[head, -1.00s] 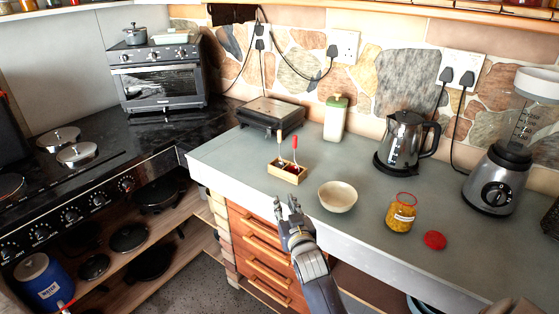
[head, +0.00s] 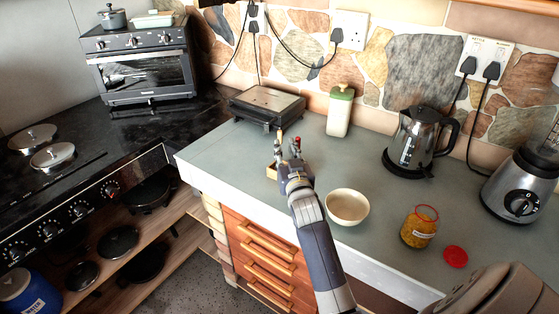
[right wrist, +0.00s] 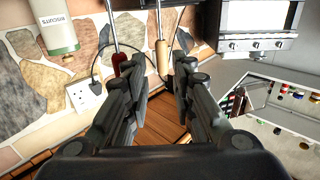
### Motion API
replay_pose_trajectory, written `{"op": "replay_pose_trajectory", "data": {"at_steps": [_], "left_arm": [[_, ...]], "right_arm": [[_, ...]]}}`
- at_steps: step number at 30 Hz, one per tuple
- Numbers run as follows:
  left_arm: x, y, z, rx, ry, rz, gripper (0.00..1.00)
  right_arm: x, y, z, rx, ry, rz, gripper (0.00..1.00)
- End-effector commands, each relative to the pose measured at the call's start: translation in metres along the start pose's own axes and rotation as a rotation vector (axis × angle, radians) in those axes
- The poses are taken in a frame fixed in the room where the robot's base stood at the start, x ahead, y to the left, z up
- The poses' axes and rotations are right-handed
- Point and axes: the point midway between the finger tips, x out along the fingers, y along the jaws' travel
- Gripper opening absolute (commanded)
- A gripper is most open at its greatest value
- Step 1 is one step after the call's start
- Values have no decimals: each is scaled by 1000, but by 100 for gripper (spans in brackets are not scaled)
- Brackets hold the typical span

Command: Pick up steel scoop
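A small wooden box (head: 271,172) stands on the grey counter (head: 225,160), mostly hidden behind my right gripper (head: 289,158). In the right wrist view, two upright tools show: one with a red handle (right wrist: 120,63) and one with a pale wooden handle (right wrist: 162,58), both with thin steel shafts. Their working ends are not visible, so I cannot tell which is the steel scoop. My right gripper (right wrist: 160,72) is open, its fingers on either side of the wooden handle, with the red handle by the left finger. I see no clear contact.
A cream bowl (head: 347,207) stands just right of my right arm. A jar (head: 419,227), red lid (head: 456,257), kettle (head: 412,142) and blender (head: 518,187) are farther right. A grill (head: 266,106) and green-lidded canister (head: 340,111) stand behind the box.

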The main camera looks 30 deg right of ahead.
Motion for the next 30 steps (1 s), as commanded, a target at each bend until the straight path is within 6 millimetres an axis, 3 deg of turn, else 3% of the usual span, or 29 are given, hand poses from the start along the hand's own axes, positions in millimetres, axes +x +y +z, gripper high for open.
{"op": "replay_pose_trajectory", "data": {"at_steps": [3,6,17,23,30], "left_arm": [[-4,-3,20,2,-29,-3,91],[-4,-4,24,2,-34,-4,91],[-20,-5,-20,-3,31,-6,91],[-22,-1,-14,-5,21,-1,91],[-22,1,0,-4,-1,2,91]], "right_arm": [[12,0,-1,1,-1,0,23],[16,0,0,0,-1,0,23],[52,-3,-7,0,-2,0,23],[67,-3,-5,0,-1,0,23],[69,-3,-4,0,-1,0,23]]}}
